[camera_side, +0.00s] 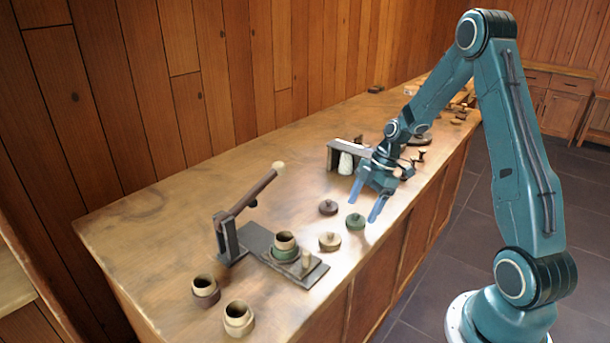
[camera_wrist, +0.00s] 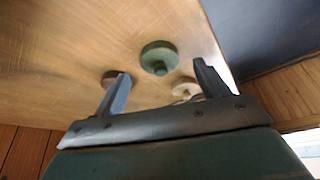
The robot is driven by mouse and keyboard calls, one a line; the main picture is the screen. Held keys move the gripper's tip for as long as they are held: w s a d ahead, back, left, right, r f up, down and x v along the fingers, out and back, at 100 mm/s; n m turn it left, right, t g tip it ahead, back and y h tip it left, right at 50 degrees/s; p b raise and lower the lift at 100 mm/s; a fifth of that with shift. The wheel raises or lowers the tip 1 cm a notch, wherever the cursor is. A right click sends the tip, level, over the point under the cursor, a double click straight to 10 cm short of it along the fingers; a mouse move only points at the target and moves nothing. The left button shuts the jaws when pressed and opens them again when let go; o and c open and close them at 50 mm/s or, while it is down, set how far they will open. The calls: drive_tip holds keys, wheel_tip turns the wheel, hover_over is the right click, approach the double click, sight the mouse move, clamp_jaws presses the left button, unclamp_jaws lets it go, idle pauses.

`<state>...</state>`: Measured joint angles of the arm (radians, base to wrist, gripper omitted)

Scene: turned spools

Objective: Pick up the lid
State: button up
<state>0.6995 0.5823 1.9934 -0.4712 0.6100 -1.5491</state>
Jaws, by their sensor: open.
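Three round knobbed lids lie on the bench: a dark brown lid (camera_side: 328,207), a green lid (camera_side: 355,221) and a cream lid (camera_side: 330,241). My gripper (camera_side: 367,207) is open and empty above the bench, close to the green lid in the side view. In the wrist view the green lid (camera_wrist: 159,58) lies beyond and between the fingertips of my gripper (camera_wrist: 160,76). There the brown lid (camera_wrist: 110,77) and the cream lid (camera_wrist: 185,89) are partly hidden by the fingers. Which lid the task means cannot be told.
A lever press (camera_side: 240,225) stands to the left, its base holding a green-and-cream jar (camera_side: 285,247). Two more jars, one brown-banded (camera_side: 205,290) and one cream (camera_side: 238,318), stand in front. A grey bracket (camera_side: 348,152) and white spool (camera_side: 345,164) stand behind the gripper. The bench's right edge (camera_side: 400,225) is near.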

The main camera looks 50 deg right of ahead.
sight(356, 219)
drive_tip(key=shift+x, duration=1.55)
drive_tip(key=shift+c, duration=0.2)
drive_tip(key=c, duration=1)
